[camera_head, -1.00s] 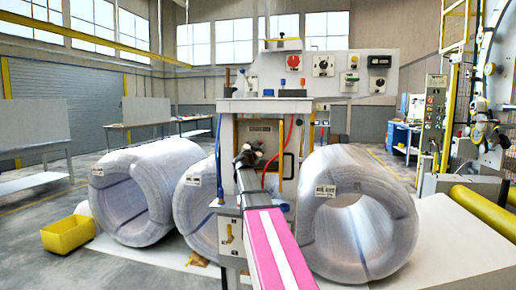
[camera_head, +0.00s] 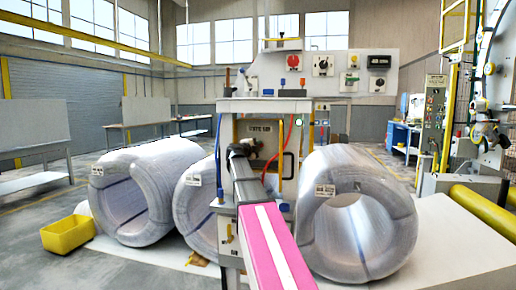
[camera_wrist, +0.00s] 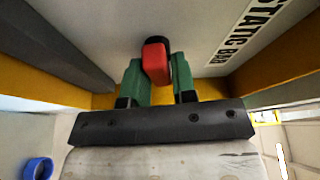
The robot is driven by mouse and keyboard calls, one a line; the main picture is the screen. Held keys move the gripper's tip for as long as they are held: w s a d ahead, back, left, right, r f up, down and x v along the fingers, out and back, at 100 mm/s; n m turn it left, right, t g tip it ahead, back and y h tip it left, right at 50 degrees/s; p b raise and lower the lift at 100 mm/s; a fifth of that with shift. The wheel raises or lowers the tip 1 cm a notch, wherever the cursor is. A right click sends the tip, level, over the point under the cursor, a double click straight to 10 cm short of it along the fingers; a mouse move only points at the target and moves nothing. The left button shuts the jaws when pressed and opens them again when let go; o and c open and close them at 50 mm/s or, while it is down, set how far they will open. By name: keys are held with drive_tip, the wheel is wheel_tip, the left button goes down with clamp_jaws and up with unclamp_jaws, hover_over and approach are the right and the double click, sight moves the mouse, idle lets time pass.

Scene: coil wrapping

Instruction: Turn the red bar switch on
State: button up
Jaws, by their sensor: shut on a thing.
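The red bar switch (camera_wrist: 156,62) is a small red knob with a dark edge, in the middle upper part of the wrist view. It sits under a pale panel with a label (camera_wrist: 247,30) reading "STATIC BAR". My gripper (camera_wrist: 156,75) has its two green fingers on either side of the knob and is shut on it. In the head view my gripper (camera_head: 250,147) is at the front of the machine's recess, below the white shelf. The red bar switch cannot be made out there.
A panel (camera_head: 335,76) with several switches stands above the machine. A green light (camera_head: 298,121) shows to the right of the recess. A red hose (camera_head: 290,135) hangs close to my gripper. Large wrapped coils (camera_head: 362,215) stand on both sides. A yellow bin (camera_head: 68,235) is at left.

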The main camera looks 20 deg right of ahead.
drive_tip(key=shift+m+g, duration=0.3)
drive_tip(key=shift+m, duration=0.5)
drive_tip(key=o, duration=0.8)
drive_tip(key=v, duration=1.1)
drive_tip(key=shift+s+d+r, duration=0.1)
